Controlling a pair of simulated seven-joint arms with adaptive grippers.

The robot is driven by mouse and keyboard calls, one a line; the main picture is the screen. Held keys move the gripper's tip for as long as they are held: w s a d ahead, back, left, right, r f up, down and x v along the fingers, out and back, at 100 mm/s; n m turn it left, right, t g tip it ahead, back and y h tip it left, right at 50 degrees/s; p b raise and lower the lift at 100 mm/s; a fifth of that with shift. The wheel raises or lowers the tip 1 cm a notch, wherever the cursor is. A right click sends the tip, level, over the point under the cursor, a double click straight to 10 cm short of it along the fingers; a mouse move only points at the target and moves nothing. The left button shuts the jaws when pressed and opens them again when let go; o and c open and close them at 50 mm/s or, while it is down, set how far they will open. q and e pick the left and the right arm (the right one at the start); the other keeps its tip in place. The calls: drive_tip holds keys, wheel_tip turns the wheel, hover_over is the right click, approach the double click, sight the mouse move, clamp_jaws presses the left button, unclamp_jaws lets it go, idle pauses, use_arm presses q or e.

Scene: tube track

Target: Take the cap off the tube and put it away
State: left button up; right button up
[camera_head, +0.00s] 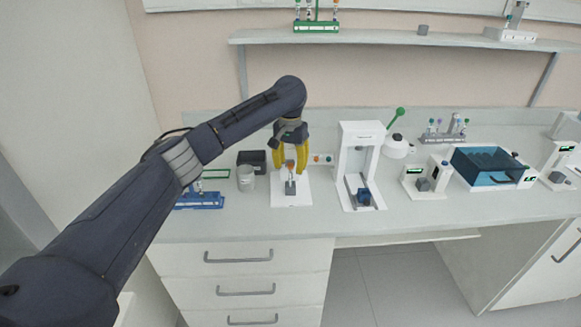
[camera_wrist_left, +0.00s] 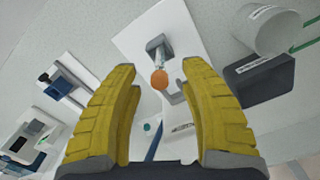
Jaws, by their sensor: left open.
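An orange cap (camera_wrist_left: 159,79) sits on top of a tube held upright in a small grey holder (camera_head: 291,188). The holder stands on a white base plate (camera_head: 279,199) on the bench. In the left wrist view the grey holder (camera_wrist_left: 158,46) shows beyond the cap, and the tube's body is mostly hidden under the cap. My left gripper (camera_head: 290,171) is open, with its yellow fingers pointing down over the holder. In the left wrist view the cap appears between the spread fingers, apart from both. My right gripper is in neither view.
Left of the plate stand a pale labelled cylinder (camera_head: 246,179) and a dark box (camera_head: 252,158); a blue rack (camera_head: 200,201) is farther left. Right are a white stand (camera_head: 359,150), small devices and a blue-lidded box (camera_head: 486,166). A shelf (camera_head: 380,38) runs above. The bench front is clear.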

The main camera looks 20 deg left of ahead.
sight(290, 164)
use_arm(q)
drive_tip(key=shift+o, duration=0.3)
clamp_jaws()
idle(0.4)
wheel_tip(290, 164, up, 23)
idle(1.1)
